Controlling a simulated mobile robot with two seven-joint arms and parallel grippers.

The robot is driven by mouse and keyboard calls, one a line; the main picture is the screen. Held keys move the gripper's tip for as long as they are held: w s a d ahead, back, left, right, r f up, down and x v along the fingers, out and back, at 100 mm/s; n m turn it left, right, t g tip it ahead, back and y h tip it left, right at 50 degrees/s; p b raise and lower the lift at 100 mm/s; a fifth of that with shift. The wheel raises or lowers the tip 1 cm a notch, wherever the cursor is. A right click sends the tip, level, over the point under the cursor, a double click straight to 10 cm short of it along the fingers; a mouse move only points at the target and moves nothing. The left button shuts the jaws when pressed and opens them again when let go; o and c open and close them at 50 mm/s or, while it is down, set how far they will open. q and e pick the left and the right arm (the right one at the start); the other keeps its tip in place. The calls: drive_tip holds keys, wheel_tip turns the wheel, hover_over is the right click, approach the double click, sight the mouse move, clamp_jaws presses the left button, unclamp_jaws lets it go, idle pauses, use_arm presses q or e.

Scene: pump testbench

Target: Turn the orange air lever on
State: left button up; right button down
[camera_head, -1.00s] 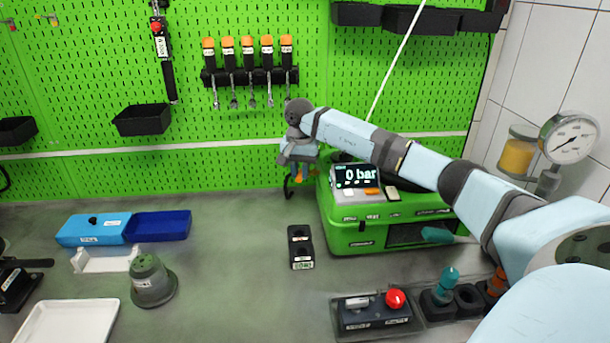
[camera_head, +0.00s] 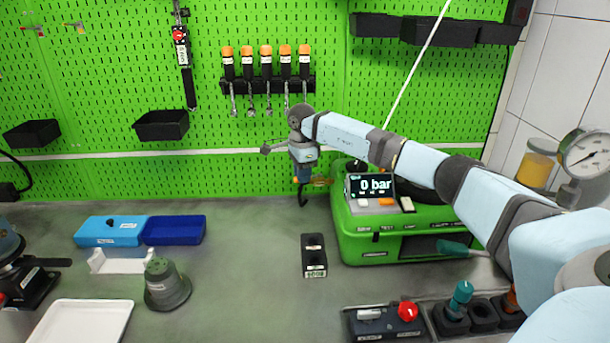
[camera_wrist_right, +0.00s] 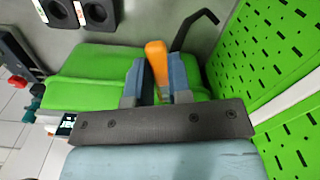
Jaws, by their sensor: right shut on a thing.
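The orange air lever (camera_wrist_right: 156,62) stands between the two blue-grey fingers of my right gripper (camera_wrist_right: 157,82) in the right wrist view. The fingers are shut on it, and its rounded end sticks out past them. In the head view, my right gripper (camera_head: 303,176) points down just left of the green pump case (camera_head: 395,240). A small orange part of the lever (camera_head: 321,181) shows to the right of the fingers there. The fingers hide the rest of the lever. My left gripper is not in view.
The case display (camera_head: 371,186) reads 0 bar. A black hooked part (camera_wrist_right: 205,25) is beside the fingers. The green pegboard (camera_head: 270,170) stands close behind the gripper. A black two-hole block (camera_head: 314,256) is on the bench, with free bench to its left.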

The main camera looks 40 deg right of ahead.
drive_tip(key=shift+w+d+m, duration=0.2)
drive_tip(key=shift+w+m, duration=0.15)
drive_tip(key=shift+m, duration=0.55)
drive_tip(key=shift+w+d+m, duration=0.15)
drive_tip(key=shift+w+m, duration=0.2)
drive_tip(key=shift+m, duration=0.55)
drive_tip(key=c, duration=1)
unclamp_jaws()
drive_tip(key=shift+c, duration=0.2)
wheel_tip(320, 180, up, 14)
drive_tip(key=b, duration=0.1)
drive_tip(key=shift+f, duration=0.1)
